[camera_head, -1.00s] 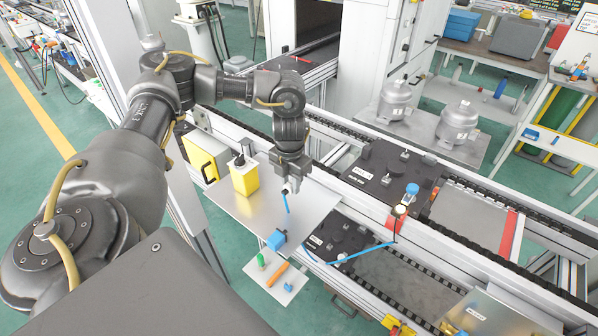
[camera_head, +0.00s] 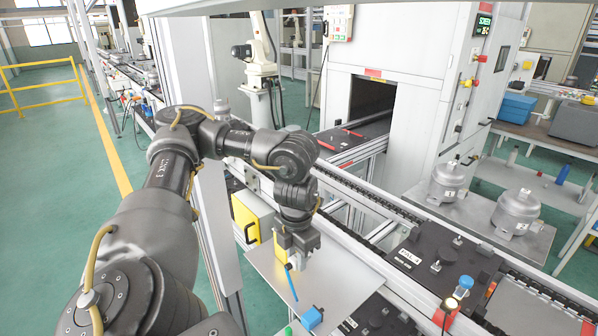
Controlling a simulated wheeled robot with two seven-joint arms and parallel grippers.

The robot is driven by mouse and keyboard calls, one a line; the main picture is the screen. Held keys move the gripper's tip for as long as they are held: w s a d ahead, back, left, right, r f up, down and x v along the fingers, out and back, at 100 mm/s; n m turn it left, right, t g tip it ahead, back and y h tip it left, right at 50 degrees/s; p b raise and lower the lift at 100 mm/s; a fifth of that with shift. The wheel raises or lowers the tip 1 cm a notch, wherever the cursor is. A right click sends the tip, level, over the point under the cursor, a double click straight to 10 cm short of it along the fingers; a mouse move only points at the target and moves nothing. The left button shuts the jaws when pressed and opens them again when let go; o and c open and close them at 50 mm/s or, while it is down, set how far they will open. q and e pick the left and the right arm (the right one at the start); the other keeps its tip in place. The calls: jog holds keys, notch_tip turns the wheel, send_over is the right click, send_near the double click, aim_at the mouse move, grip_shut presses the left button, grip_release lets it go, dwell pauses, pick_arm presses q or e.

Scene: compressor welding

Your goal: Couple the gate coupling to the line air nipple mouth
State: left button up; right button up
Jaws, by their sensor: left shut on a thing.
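My left gripper (camera_head: 292,264) points down over a grey metal plate and is shut on a small part at the upper end of a thin blue hose (camera_head: 293,285). The held part, likely the coupling, is mostly hidden between the fingers. The hose hangs below the gripper, above the plate. A blue block (camera_head: 312,318) sits near the plate's lower edge. A pale round fitting (camera_head: 450,305) and a blue cap (camera_head: 465,284) stand by the conveyor on the right, apart from the gripper. I cannot tell which part is the nipple mouth. My right gripper is not in view.
A black pallet (camera_head: 443,258) lies on the conveyor. Two grey compressor tanks (camera_head: 517,212) stand on a table behind. A tall white cabinet (camera_head: 420,80) is at the back.

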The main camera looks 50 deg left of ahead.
pick_arm(q)
grip_shut()
jog(key=w+d+m, duration=0.3)
jog(key=d+m, duration=0.7)
jog(key=m, duration=0.3)
jog(key=w+d+m, duration=0.4)
jog(key=d+m, duration=0.5)
jog(key=m, duration=0.4)
jog(key=shift+w+d+r, duration=0.15)
jog(key=shift+d+r, duration=0.15)
jog(key=shift+d, duration=0.1)
